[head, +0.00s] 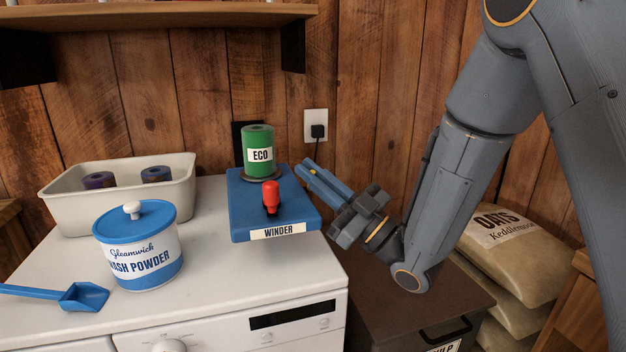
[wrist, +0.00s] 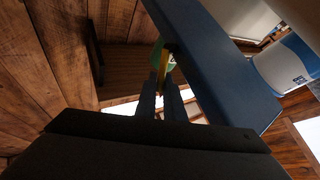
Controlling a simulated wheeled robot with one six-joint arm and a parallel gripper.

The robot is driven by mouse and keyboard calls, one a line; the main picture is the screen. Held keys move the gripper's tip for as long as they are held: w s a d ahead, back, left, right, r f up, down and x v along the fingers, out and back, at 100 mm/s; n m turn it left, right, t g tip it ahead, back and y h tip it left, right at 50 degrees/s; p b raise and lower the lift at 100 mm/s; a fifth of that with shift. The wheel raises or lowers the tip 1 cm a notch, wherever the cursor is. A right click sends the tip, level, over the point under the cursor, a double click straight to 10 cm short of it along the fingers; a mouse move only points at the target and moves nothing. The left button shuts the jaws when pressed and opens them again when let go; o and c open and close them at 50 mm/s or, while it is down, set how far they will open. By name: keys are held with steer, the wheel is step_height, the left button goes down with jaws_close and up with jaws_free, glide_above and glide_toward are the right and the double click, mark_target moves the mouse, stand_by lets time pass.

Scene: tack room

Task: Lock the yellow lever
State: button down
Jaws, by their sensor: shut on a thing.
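The blue winder (head: 240,205) stands on the white machine top, with a red-knobbed lever (head: 271,196) at its front and a green ECO spool (head: 257,152) on its back part. My gripper (head: 307,168) is at the winder's right side, its fingers closed around a small yellow piece (head: 312,173), apparently the yellow lever. In the wrist view the yellow lever (wrist: 157,54) shows as a thin strip at the fingertips (wrist: 164,78), beside the blue winder body (wrist: 222,68). Most of the lever is hidden by the fingers, so its angle cannot be told.
A white bin (head: 70,205) with dark spools stands at the back left. A wash powder tub (head: 140,250) and a blue scoop (head: 80,296) lie in front of it. A wall socket with a plug (head: 317,130) is behind my gripper. Feed sacks (head: 505,270) and a dark bin (head: 400,300) stand at right.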

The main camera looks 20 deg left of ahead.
stand_by(0.3)
steer(key=c, duration=1.9)
jaws_free()
steer(key=shift+o, duration=0.2)
steer(key=shift+a+r+p, duration=0.1)
steer(key=shift+r+p, duration=0.1)
steer(key=shift+p, duration=0.5)
